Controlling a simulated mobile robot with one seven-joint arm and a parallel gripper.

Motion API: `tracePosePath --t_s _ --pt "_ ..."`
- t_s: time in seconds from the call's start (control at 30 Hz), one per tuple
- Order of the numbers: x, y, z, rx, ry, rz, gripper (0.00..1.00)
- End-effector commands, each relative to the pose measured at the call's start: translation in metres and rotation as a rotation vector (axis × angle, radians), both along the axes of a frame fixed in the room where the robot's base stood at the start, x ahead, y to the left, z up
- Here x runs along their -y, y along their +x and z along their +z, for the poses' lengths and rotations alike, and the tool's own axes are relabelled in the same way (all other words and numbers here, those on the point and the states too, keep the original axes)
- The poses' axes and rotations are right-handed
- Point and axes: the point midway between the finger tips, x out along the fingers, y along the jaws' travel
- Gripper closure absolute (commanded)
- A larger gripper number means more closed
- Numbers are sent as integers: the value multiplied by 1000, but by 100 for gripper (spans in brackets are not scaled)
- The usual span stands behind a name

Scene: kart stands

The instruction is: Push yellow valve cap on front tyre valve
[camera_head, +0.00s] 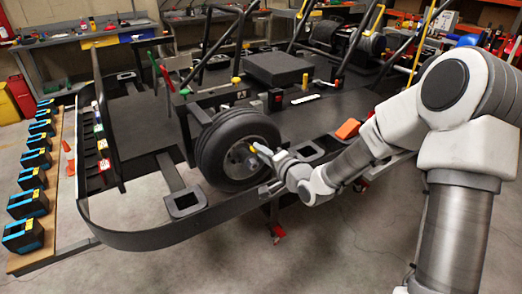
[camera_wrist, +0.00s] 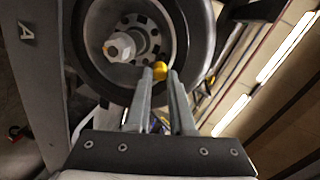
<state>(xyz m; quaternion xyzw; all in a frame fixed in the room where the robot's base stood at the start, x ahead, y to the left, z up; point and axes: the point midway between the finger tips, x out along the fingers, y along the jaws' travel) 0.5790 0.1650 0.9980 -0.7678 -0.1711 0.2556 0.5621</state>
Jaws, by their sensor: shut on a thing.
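The front tyre (camera_head: 212,152) is on the kart, with its wheel rim facing my arm. In the wrist view the tyre (camera_wrist: 203,30) surrounds a grey rim with a pale hub nut (camera_wrist: 121,46). My gripper (camera_wrist: 160,74) is shut on the yellow valve cap (camera_wrist: 159,69), which sits between the fingertips in front of the lower right part of the rim. In the head view my gripper (camera_head: 262,152) is at the right side of the wheel hub. I cannot make out the valve stem or whether the cap touches it.
The kart's black bumper bar (camera_head: 150,238) curves around the front, close under the wheel. An orange block (camera_head: 348,129) lies on the kart floor at right. Several blue-black cases (camera_head: 23,235) line a board at left.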

Motion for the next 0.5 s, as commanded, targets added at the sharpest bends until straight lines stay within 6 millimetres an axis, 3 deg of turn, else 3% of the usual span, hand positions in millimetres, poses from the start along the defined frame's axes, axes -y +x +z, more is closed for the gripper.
tracePosePath --t_s 0.5 --pt "2 1 2 -92 153 -37 100"
